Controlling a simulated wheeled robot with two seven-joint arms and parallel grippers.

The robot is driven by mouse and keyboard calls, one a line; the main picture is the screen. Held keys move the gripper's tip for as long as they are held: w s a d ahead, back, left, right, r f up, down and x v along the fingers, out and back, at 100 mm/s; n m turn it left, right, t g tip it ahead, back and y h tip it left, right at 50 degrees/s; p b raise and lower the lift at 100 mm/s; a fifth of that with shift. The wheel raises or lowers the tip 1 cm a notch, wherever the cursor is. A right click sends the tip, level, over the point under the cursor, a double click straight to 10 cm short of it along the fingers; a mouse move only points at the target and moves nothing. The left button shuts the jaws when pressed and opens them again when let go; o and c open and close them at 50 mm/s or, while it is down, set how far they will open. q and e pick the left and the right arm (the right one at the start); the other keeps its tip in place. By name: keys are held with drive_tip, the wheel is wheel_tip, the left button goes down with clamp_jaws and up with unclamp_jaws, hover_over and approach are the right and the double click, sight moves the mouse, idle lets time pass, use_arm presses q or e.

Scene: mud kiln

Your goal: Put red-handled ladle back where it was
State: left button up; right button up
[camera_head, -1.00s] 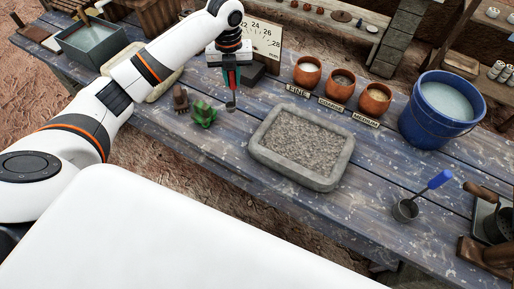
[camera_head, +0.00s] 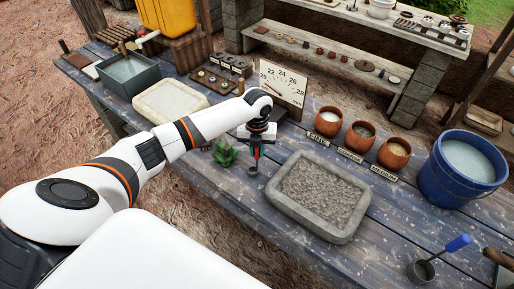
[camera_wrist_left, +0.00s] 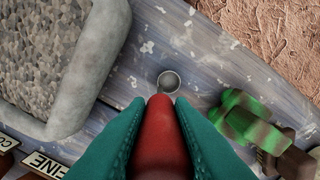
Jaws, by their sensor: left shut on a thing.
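My left gripper (camera_head: 256,148) is shut on the red handle of the red-handled ladle (camera_head: 252,171). The ladle hangs upright with its small grey cup down, left of the gravel tray. In the left wrist view the teal fingers (camera_wrist_left: 160,130) flank the red handle, and the round cup (camera_wrist_left: 168,83) shows beyond it over the blue-grey boards. The cup is close to the table (camera_head: 225,185); I cannot tell whether it touches. My right gripper is not in view.
A stone tray of gravel (camera_head: 353,227) lies right of the ladle. A green object (camera_head: 224,153) stands close on its left. Behind are a dial board (camera_head: 283,84) and clay pots (camera_head: 328,121). A blue-handled ladle (camera_head: 458,243) and blue bucket (camera_head: 431,177) are at right.

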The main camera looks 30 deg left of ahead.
use_arm(q)
drive_tip(key=shift+f, duration=0.1)
drive_tip(key=o, duration=0.9)
drive_tip(key=shift+r, duration=0.3)
wheel_tip(320, 180, up, 11)
drive_tip(key=shift+f+b, duration=0.2)
drive_tip(key=shift+b, duration=0.8)
drive_tip(key=shift+r, duration=0.55)
